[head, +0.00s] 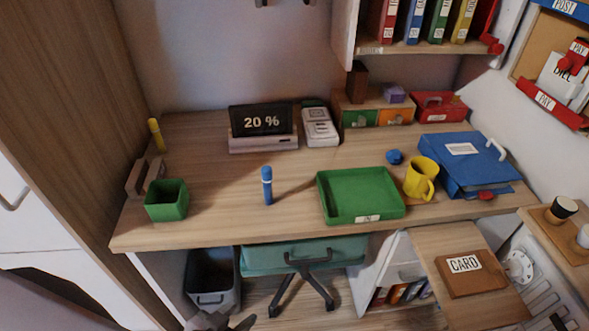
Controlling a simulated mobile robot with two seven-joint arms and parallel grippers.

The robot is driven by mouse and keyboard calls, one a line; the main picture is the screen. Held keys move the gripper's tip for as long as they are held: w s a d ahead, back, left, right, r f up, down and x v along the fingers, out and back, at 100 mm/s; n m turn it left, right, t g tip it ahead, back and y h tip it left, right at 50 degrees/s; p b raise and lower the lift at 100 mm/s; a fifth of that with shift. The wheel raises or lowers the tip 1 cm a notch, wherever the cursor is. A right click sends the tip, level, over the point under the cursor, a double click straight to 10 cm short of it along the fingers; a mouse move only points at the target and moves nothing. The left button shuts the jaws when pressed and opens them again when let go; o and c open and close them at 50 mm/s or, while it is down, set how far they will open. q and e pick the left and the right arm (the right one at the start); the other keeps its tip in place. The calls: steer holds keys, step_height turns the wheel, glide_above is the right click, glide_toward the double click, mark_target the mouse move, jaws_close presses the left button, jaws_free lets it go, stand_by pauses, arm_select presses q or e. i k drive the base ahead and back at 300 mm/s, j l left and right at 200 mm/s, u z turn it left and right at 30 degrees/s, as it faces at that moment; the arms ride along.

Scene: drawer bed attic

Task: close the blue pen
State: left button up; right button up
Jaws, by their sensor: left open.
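The blue pen (267,188) stands upright on the desk, left of the green tray, with a paler band below its top. I cannot tell at this size whether its cap is fully on. A small round blue object (395,157) lies behind the yellow mug; I cannot tell what it is. My left gripper (222,322) shows at the bottom edge, low in front of the desk. It is open, empty and well away from the pen. A small dark tip (557,322) at the bottom right may be my right gripper; most of it is out of frame.
The desk (225,215) is clear around the pen. A green tray (360,196), yellow mug (418,177) and blue binder (465,165) stand to the right. A green cup (166,201) and yellow marker (156,134) are left. A chair (300,256) sits under the front edge.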

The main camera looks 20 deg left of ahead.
mark_target(268, 191)
steer(key=z, duration=1.45)
steer(key=k+j, duration=0.2)
steer(key=j, duration=0.2)
steer(key=k+j, duration=0.45)
steer(key=j, duration=0.3)
